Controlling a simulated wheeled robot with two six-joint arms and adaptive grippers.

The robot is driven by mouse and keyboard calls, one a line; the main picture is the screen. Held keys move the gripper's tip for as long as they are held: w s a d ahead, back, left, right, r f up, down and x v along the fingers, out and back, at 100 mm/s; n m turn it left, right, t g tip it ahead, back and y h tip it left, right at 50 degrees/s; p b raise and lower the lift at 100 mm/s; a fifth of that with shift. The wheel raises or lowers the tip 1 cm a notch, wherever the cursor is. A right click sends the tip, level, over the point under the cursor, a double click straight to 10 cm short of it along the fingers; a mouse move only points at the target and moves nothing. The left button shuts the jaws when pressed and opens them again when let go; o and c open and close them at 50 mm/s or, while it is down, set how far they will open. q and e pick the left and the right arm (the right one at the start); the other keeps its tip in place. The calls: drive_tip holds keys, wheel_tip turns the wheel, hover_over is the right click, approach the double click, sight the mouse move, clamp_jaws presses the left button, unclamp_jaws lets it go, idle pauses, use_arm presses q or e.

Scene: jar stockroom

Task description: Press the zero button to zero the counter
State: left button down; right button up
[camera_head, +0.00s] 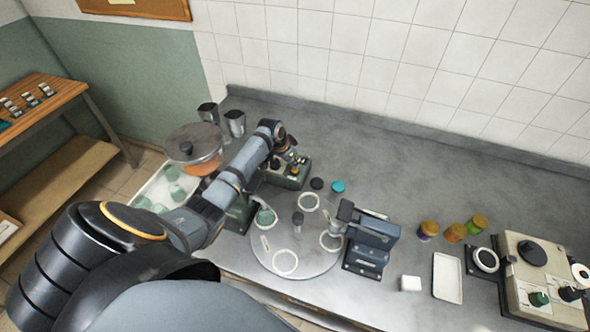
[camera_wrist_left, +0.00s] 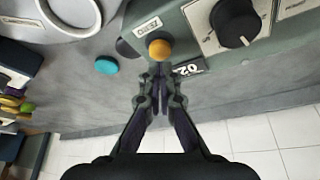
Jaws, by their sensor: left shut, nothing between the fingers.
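The zero button is an orange-yellow knob (camera_wrist_left: 159,49) on a grey-green machine (camera_wrist_left: 190,24), beside a small label. A counter window (camera_wrist_left: 187,70) with white digits on black sits on the machine's edge, partly covered by my fingers. My left gripper (camera_wrist_left: 160,72) is shut and empty, its fingertips right by the button; I cannot tell if they touch it. In the head view my left gripper (camera_head: 290,156) is over the same machine (camera_head: 288,180), hiding part of it. My right gripper is not in view.
A black dial (camera_wrist_left: 234,22) is beside the button. A teal lid (camera_head: 338,186) and a dark lid (camera_head: 317,183) lie nearby. The counter's right back is clear.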

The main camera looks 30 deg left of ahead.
sight(294, 170)
use_arm(q)
drive_tip(key=shift+f, duration=0.4)
idle(0.5)
drive_tip(key=shift+f+b, duration=0.55)
drive_tip(key=shift+b, duration=0.1)
idle(0.4)
wheel_tip(294, 170, up, 3)
drive_tip(key=p, duration=0.2)
drive_tip(key=shift+f+p, duration=0.2)
drive_tip(key=shift+p, duration=0.2)
wheel_tip(294, 170, up, 2)
drive_tip(key=shift+r, duration=1.15)
drive_tip(key=shift+r, duration=0.15)
